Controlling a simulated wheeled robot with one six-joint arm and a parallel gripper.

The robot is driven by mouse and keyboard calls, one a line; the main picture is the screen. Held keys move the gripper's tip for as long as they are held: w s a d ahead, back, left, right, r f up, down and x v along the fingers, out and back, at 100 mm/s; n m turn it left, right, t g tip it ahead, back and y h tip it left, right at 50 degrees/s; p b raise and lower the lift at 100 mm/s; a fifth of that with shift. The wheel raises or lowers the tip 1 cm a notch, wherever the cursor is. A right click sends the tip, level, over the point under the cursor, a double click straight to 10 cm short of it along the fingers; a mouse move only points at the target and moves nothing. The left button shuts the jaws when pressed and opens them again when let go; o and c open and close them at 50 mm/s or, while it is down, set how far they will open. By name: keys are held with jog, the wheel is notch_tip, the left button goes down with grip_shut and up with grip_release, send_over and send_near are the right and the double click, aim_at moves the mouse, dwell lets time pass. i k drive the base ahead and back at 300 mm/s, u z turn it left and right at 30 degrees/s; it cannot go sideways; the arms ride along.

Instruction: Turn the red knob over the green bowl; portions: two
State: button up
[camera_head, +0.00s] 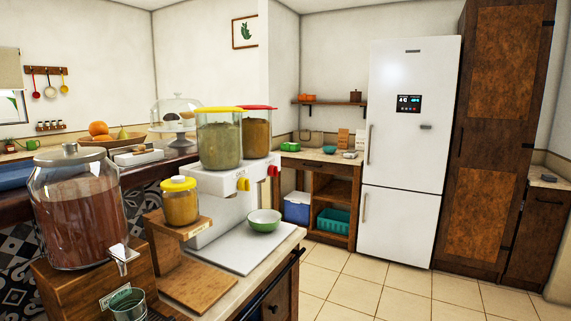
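The red knob (272,170) is on the front of a white dispenser (222,205), at the right-hand outlet under the canister with the red lid (257,132). A yellow knob (243,184) is to its left, under the canister with the yellow lid (219,140). The green bowl (264,221) stands upright on the pale base in front of the dispenser, below the knobs. Its inside looks pale, and I see no food in it. I cannot tell whether it is exactly under the red outlet. My gripper is not in view.
Left of the dispenser are a wooden stand (188,228) with a yellow jar (180,204), a large drink jar (80,215) with a tap, and a glass (128,305). The counter's right edge is close to the bowl. The tiled floor (350,285) at right is clear.

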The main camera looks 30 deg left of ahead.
aim_at(272, 170)
jog(key=u, duration=0.35)
jog(key=i, duration=2)
jog(key=u, duration=0.35)
